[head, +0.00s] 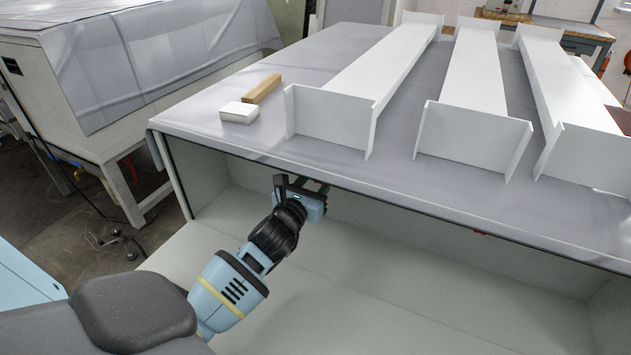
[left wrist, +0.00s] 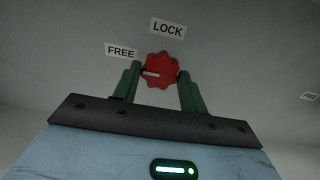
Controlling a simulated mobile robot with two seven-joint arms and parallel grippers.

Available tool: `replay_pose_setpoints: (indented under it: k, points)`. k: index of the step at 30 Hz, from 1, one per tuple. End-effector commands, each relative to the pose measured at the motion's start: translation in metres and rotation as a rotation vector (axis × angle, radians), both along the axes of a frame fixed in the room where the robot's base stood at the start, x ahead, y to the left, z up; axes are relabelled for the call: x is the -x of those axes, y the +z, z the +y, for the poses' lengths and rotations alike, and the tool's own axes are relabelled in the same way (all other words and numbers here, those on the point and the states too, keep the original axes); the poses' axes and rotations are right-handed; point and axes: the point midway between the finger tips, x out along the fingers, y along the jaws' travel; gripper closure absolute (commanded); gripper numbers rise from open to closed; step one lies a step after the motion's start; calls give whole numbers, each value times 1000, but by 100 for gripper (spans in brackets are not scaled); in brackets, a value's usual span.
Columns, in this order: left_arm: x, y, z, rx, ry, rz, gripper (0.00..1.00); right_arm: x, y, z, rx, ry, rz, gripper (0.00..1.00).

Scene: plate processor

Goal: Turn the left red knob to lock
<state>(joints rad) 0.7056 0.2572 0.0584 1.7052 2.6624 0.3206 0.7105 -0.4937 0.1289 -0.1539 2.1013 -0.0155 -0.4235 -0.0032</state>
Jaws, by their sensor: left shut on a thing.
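The left red knob (left wrist: 162,68) shows in the left wrist view, on the grey underside of the table. It has a lobed edge and a white mark pointing to the picture's left. A "LOCK" label (left wrist: 168,28) is above it and a "FREE" label (left wrist: 121,51) is at its upper left. My left gripper (left wrist: 159,76) has its green fingers on either side of the knob and is shut on it. In the head view my left gripper (head: 316,187) reaches under the table's front edge, which hides the knob. My right gripper is not in view.
The table top (head: 290,60) overhangs my left arm. On it lie a white block (head: 239,113), a wooden block (head: 262,88) and white channel-shaped pieces (head: 385,65). Open room lies beneath the table.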

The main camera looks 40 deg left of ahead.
Motion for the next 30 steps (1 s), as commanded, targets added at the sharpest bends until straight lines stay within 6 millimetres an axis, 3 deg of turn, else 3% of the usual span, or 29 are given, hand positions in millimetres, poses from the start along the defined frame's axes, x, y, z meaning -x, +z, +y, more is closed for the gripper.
replay_pose_setpoints:
  k: [14, 30]
  points:
    - [0, 2, 0, -94, -1, 23, 80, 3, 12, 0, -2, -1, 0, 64]
    - [0, 4, 0, -551, -2, 133, 80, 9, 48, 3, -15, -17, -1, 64]
